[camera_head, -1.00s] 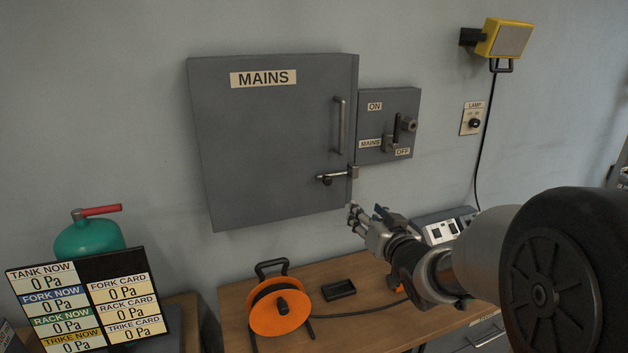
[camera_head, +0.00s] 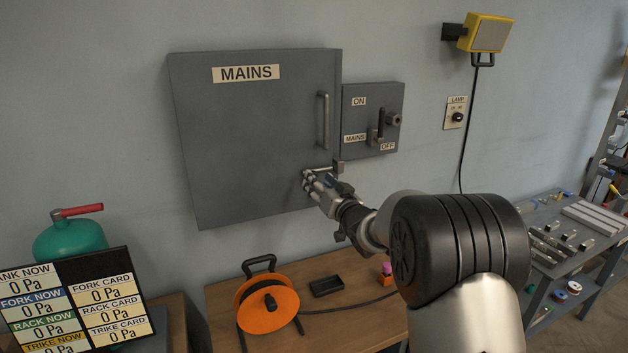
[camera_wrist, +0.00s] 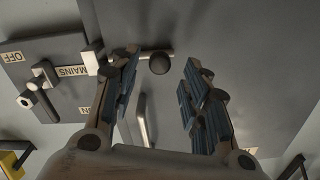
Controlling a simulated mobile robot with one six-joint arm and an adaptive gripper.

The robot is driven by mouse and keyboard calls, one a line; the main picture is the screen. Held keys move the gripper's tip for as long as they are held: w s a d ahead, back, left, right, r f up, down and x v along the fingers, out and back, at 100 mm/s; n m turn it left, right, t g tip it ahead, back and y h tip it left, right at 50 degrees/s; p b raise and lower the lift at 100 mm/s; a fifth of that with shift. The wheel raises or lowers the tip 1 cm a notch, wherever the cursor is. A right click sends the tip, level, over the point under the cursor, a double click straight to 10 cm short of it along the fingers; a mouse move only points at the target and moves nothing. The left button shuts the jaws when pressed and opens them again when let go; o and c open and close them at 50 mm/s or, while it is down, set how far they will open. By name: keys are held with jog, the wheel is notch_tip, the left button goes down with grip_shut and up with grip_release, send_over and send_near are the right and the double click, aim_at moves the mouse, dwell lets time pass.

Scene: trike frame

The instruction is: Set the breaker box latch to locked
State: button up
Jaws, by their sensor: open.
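The grey breaker box (camera_head: 255,130) with a MAINS label hangs on the wall, its door shut. Its latch (camera_head: 326,169) is a horizontal bar at the lower right of the door, reaching to a block at the box's right edge. My gripper (camera_head: 306,179) is in front of the latch and hides its left end in the head view. In the wrist view, which is turned upside down, the latch's dark round knob (camera_wrist: 159,63) shows between the spread fingers of my gripper (camera_wrist: 161,66). The fingers are open and I see no contact with the knob.
A vertical door handle (camera_head: 323,121) stands just above the latch. The mains switch box (camera_head: 361,98) is close on the right, its lever and knob sticking out. An orange cable reel (camera_head: 262,318) and a black tray (camera_head: 327,287) lie on the bench below.

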aim_at(320, 172)
jog(key=shift+x, duration=2.15)
jog(key=shift+c, duration=0.4)
grip_shut()
